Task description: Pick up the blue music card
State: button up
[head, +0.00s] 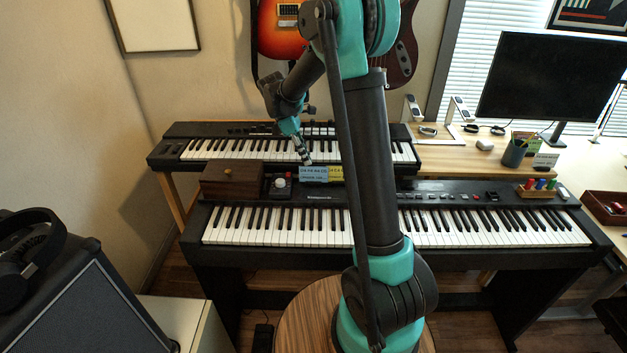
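The blue music card (314,175) stands on top of the front keyboard (450,196), near the middle left in the head view. Small dark print shows on it. My gripper (305,160) points down just above the card's upper left edge. Whether it touches the card cannot be told. The fingers are too small in view to tell whether they are open or shut. A yellow card (336,173) is directly to the right of the blue card, partly hidden by my arm.
A brown wooden box (232,179) and a small black device with a white knob (279,184) sit left of the card. A second keyboard (205,148) stands behind. A wooden stool (300,325) is in front, and a black speaker (85,300) is at the left.

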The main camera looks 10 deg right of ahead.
aim_at(314, 176)
jog(key=shift+x, duration=3.45)
jog(key=shift+s+d, duration=0.1)
jog(key=shift+d, duration=0.05)
grip_shut()
jog(key=shift+r, duration=0.15)
